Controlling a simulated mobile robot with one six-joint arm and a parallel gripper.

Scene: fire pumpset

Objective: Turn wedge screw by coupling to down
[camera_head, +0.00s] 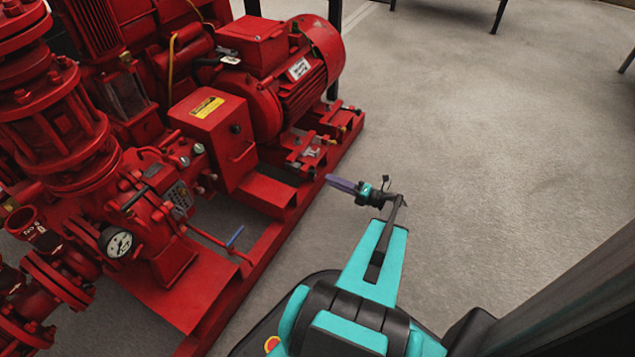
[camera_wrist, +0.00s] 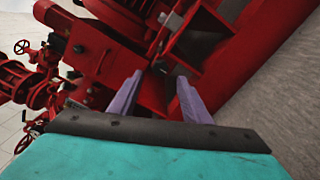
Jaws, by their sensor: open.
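My gripper (camera_head: 331,180) is open, its purple fingers pointing left toward the red pumpset above the floor. In the wrist view the two fingers of my gripper (camera_wrist: 159,76) are spread apart with nothing held between them. Small metal screw parts (camera_head: 307,153) sit on the red base by the motor feet, up and left of my gripper. Similar small metal parts show near the top of the wrist view (camera_wrist: 167,18). I cannot tell which one is the wedge screw by the coupling, or its position. The red coupling cover box (camera_head: 212,135) bears a yellow label.
The red base rail (camera_head: 262,255) runs diagonally along the pumpset. A pipe with a blue lever (camera_head: 234,237) sticks out low near the pump. The grey floor (camera_head: 480,130) to the right is clear.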

